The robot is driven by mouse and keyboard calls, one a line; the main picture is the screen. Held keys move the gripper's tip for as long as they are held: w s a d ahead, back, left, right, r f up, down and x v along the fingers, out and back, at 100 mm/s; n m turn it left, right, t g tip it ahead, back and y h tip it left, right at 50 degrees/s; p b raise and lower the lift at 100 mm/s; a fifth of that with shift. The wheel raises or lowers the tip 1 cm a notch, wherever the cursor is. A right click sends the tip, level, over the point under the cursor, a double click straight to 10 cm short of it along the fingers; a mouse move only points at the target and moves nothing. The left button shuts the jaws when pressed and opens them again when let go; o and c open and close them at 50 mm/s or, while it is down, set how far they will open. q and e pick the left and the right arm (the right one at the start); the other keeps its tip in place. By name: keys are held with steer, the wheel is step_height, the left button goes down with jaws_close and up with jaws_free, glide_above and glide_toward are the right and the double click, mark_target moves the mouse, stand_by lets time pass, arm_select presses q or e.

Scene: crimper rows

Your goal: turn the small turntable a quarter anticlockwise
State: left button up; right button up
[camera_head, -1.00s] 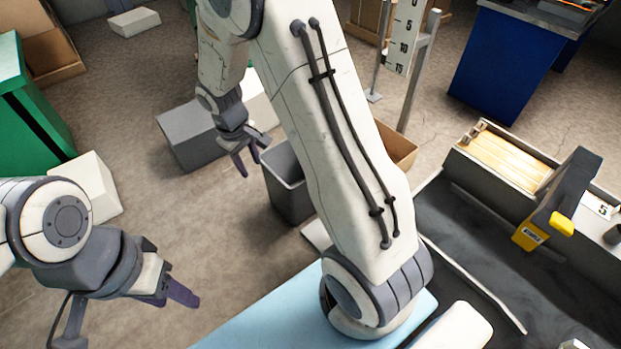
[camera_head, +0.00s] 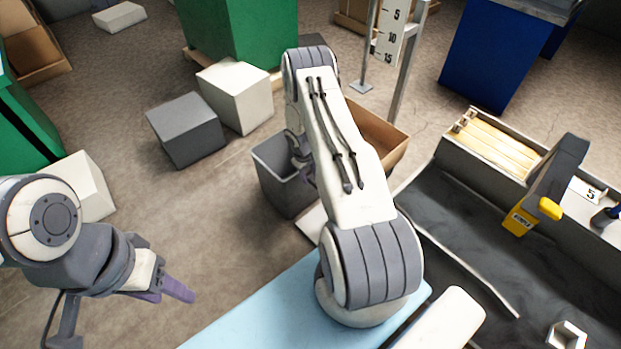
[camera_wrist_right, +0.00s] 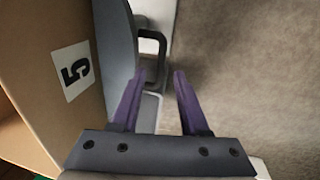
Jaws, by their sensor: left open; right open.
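I cannot make out the small turntable in either view. My left gripper (camera_head: 172,288) is at the lower left of the head view, with purple fingers, open and empty above the floor. My right gripper (camera_head: 306,173) is mostly hidden behind its own arm in the head view, over the grey bin. In the right wrist view my right gripper (camera_wrist_right: 160,82) is open, its two purple fingers apart with nothing between them. A dark loop-shaped part (camera_wrist_right: 152,45) shows beyond the fingertips; I cannot tell what it belongs to.
An open grey bin (camera_head: 272,178) and a cardboard box (camera_head: 385,135) stand near the right arm. A grey block (camera_head: 185,130) and a white block (camera_head: 236,97) are behind. At right is a dark bench (camera_head: 470,235) with a yellow-and-grey tool (camera_head: 545,190). A numbered cardboard wall (camera_wrist_right: 40,75) is close in the wrist view.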

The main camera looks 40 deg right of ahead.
steer(key=shift+d+f, duration=0.15)
steer(key=shift+f, duration=0.65)
steer(key=shift+d+f, duration=0.1)
steer(key=shift+f, duration=0.65)
jaws_close()
